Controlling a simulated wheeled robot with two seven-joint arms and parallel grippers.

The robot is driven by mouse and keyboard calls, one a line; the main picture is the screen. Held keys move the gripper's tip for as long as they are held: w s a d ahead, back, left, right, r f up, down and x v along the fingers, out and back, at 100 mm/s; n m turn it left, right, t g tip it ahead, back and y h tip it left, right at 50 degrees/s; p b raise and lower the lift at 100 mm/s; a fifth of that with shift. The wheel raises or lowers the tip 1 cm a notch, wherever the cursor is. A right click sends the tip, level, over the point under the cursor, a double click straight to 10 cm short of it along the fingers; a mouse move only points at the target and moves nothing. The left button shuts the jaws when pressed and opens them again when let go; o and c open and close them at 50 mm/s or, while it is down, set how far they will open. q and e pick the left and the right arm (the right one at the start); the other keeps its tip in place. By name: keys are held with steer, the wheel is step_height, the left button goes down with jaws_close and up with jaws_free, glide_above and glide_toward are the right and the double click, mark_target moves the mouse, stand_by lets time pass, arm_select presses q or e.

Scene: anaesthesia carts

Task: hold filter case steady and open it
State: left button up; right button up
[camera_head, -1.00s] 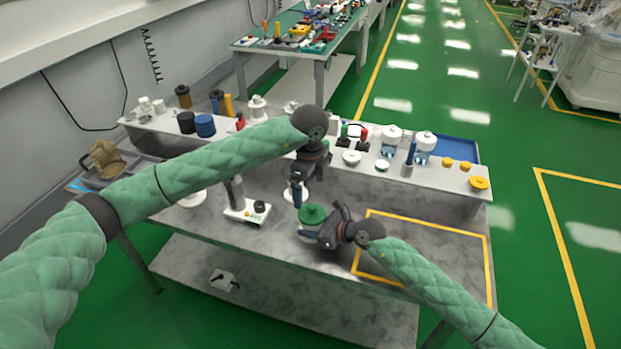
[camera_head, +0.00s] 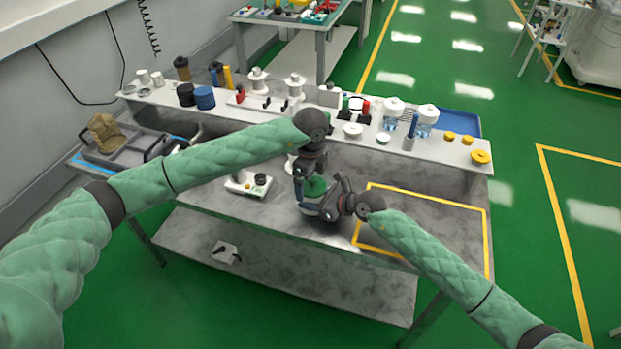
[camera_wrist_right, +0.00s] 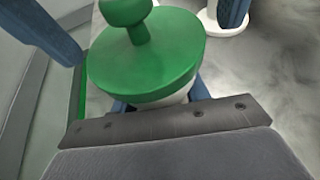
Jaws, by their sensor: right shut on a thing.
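The filter case (camera_head: 311,209) is a pale round body with a green knobbed lid (camera_head: 316,187), upright at the front of the grey table. In the right wrist view the lid (camera_wrist_right: 145,60) looks seated on the body. My right gripper (camera_head: 328,208) is shut on the body from the right, below the lid. My left gripper (camera_head: 302,190) is over the lid and partly hides it in the head view. In the wrist view its blue fingers (camera_wrist_right: 150,42) stand apart on either side of the lid, open. I cannot tell whether they touch it.
A white device (camera_head: 242,186) stands left of the case. A yellow-taped rectangle (camera_head: 430,201) to the right is empty. A raised shelf behind holds several items, including a blue roll (camera_head: 204,98) and a blue tray (camera_head: 460,124).

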arm_select(q)
steer(key=c, duration=1.1)
steer(key=shift+o, duration=0.2)
steer(key=shift+r, duration=0.45)
steer(key=shift+r, duration=0.7)
steer(key=shift+r, duration=0.15)
steer(key=shift+r, duration=1.9)
arm_select(e)
steer(key=o, duration=1.4)
steer(key=shift+o, duration=0.2)
